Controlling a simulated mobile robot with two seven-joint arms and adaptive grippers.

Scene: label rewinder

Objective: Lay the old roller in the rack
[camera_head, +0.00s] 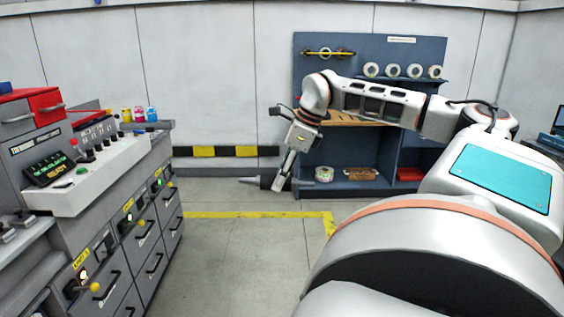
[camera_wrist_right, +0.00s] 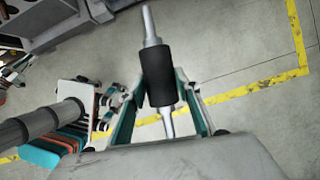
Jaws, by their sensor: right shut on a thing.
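The old roller (camera_head: 266,182), a black cylinder with thin metal shaft ends, lies roughly level in my right gripper (camera_head: 283,179). In the right wrist view the roller (camera_wrist_right: 158,78) sits between the two fingers of the right gripper (camera_wrist_right: 162,112), which is shut on it. The roller is in the air over the floor, in front of a blue shelf unit (camera_head: 440,60). A bar with yellow parts (camera_head: 330,53) is on the unit's back panel. I cannot tell which part is the rack. My left gripper is in neither view.
A grey machine with a control panel (camera_head: 95,172), drawers and knobs stands at the left. The floor (camera_head: 240,250) with yellow tape is clear.

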